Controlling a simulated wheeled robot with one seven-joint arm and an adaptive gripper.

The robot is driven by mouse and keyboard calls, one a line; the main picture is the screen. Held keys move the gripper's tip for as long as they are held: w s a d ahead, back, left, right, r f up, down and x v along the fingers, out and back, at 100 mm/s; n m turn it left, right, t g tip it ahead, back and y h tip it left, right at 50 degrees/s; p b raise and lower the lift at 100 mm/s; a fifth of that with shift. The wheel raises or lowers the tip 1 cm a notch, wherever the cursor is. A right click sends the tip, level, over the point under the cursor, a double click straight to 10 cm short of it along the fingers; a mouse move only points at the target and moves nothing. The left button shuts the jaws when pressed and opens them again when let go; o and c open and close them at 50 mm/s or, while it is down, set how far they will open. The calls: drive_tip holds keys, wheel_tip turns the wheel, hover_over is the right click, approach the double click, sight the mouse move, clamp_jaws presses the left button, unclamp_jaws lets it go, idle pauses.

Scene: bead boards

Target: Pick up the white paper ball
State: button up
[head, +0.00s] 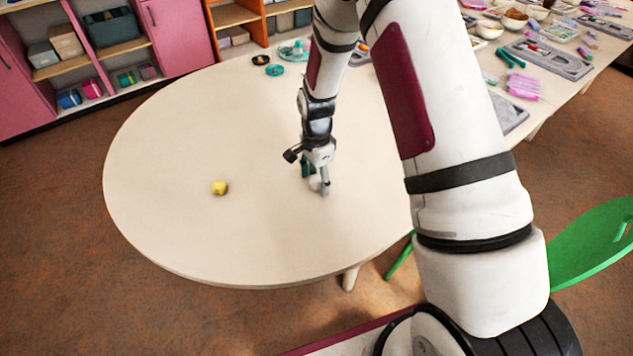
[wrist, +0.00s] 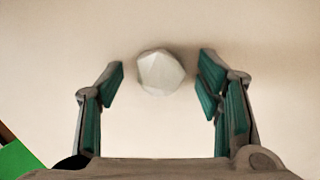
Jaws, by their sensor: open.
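The white paper ball (wrist: 160,73) is a pale, faceted lump on the cream table, in the upper middle of the wrist view. My gripper (wrist: 161,85) is open, with its green-padded fingers on either side of the ball and a gap on both sides. The ball lies at about the level of the fingertips and does not appear gripped. In the head view my gripper (head: 316,180) is low over the table, and I cannot clearly make out the ball there.
A yellow ball (head: 220,187) sits on the table (head: 165,135) left of my gripper. Small dark and teal items (head: 275,70) lie at the back. Trays and bowls fill the far right. A green chair (head: 597,245) stands at right. The table's front left is clear.

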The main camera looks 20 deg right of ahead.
drive_tip(key=c, duration=0.8)
drive_tip(key=shift+r, duration=0.15)
